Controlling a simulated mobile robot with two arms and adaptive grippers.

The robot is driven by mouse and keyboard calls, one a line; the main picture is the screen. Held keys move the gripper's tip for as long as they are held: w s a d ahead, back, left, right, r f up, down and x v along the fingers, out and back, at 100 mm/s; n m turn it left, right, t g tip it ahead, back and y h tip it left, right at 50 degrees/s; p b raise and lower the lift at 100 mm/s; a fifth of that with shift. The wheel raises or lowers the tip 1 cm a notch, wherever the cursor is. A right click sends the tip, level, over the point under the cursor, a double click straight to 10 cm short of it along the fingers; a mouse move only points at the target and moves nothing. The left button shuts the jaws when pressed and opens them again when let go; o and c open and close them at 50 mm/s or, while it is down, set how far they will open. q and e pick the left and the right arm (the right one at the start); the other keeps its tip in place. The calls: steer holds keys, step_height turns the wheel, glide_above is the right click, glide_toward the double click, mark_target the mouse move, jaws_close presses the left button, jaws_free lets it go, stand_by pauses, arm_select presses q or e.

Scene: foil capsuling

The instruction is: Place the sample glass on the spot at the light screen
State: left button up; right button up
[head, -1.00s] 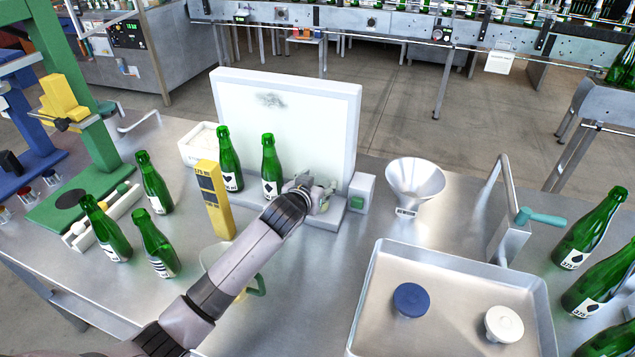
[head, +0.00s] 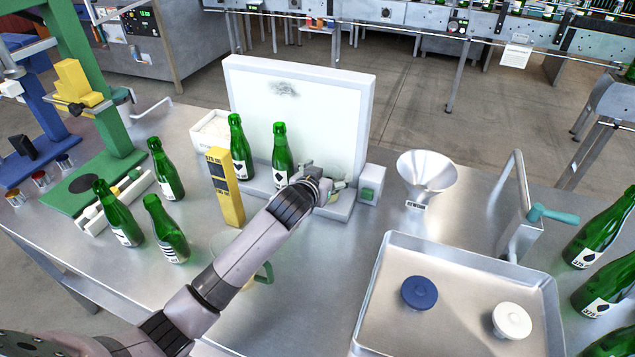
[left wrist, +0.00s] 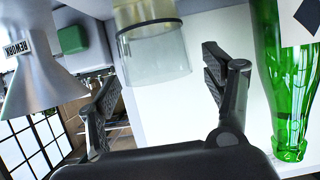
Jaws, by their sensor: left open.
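The sample glass, a clear cylinder with pale yellowish liquid, shows in the left wrist view (left wrist: 153,58), where the picture is upside down. It stands upright at the right end of the light screen's ledge; in the head view my gripper partly hides it. The light screen (head: 315,115) is a white upright panel with a dark smudge at its top. My left gripper (head: 328,188) is open at the glass. In the left wrist view its two fingers are spread on either side, with gaps to the glass. The spot itself cannot be made out. My right gripper is out of view.
Two green bottles (head: 282,158) stand close left of the gripper before the screen. A green-buttoned box (head: 370,184) and a funnel (head: 425,176) are to the right. A metal tray (head: 455,248) lies front right.

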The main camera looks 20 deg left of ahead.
arm_select(q)
steer(key=b+v, duration=0.1)
steer(key=v, duration=0.9)
steer(key=shift+s, duration=0.4)
steer(key=shift+r, duration=0.15)
stand_by(1.5)
